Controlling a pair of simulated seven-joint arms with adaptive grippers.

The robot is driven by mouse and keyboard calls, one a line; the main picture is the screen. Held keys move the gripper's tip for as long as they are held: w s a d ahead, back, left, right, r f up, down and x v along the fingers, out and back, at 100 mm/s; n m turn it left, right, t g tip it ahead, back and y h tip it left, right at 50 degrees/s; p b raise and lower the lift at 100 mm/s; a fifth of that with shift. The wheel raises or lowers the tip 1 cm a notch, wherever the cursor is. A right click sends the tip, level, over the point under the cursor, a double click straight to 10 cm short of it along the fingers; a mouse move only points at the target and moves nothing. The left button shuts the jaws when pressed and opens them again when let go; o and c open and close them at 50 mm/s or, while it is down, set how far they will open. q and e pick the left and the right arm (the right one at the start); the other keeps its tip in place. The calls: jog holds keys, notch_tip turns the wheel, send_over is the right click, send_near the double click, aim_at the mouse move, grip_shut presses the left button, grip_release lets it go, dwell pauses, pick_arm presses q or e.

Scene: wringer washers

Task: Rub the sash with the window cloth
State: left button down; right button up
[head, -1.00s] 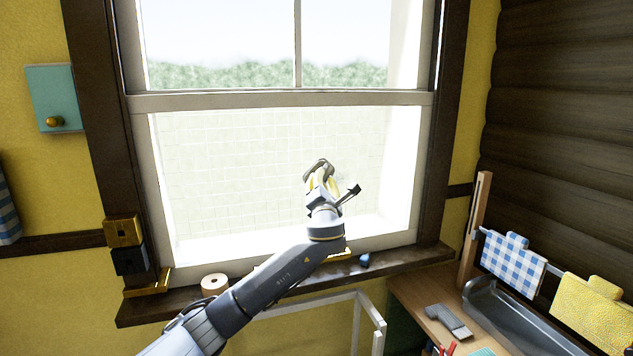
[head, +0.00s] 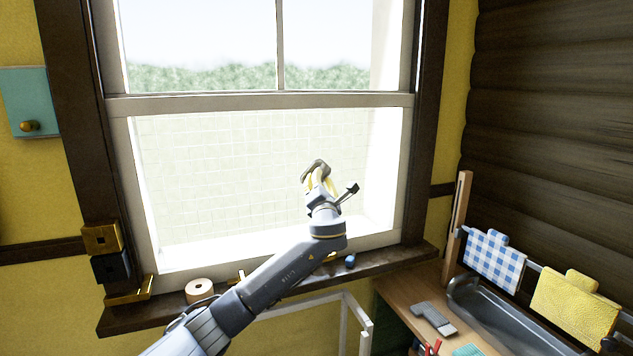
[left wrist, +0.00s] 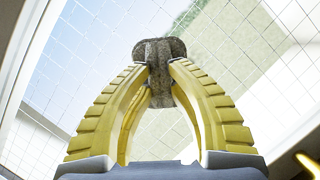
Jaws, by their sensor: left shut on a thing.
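The white window sash (head: 250,101) stands in the dark wooden frame, with its bottom rail just above the sill. My left gripper (head: 315,172) is raised in front of the lower pane, right of its middle. It is shut on a grey-brown, cloth-like piece, which I take for the window cloth (head: 313,167). In the left wrist view the cloth (left wrist: 158,62) is pinched between the yellow fingertips, with the tiled pane behind it. I cannot tell whether the cloth touches the glass. My right gripper is not in view.
A tape roll (head: 199,290) and a small blue object (head: 350,261) sit on the dark sill (head: 130,319). At right a blue checked cloth (head: 494,262) and a yellow cloth (head: 573,305) hang above a grey trough (head: 500,325). A teal box (head: 30,100) hangs at left.

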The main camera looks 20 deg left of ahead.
pick_arm(q)
jog(key=shift+w+d, duration=1)
jog(key=shift+d, duration=0.2)
jog(key=shift+w+d, duration=0.95)
jog(key=shift+d, duration=0.25)
jog(key=s+d, duration=0.4)
jog(key=shift+s, duration=0.25)
jog(key=shift+s+d, duration=0.1)
jog(key=shift+s+d, duration=0.9)
jog(key=shift+s, duration=0.1)
jog(key=shift+w+a+f, duration=0.1)
jog(key=w+a+f, duration=0.2)
jog(key=w+a, duration=0.2)
jog(key=w, duration=0.1)
jog(key=shift+a, duration=0.35)
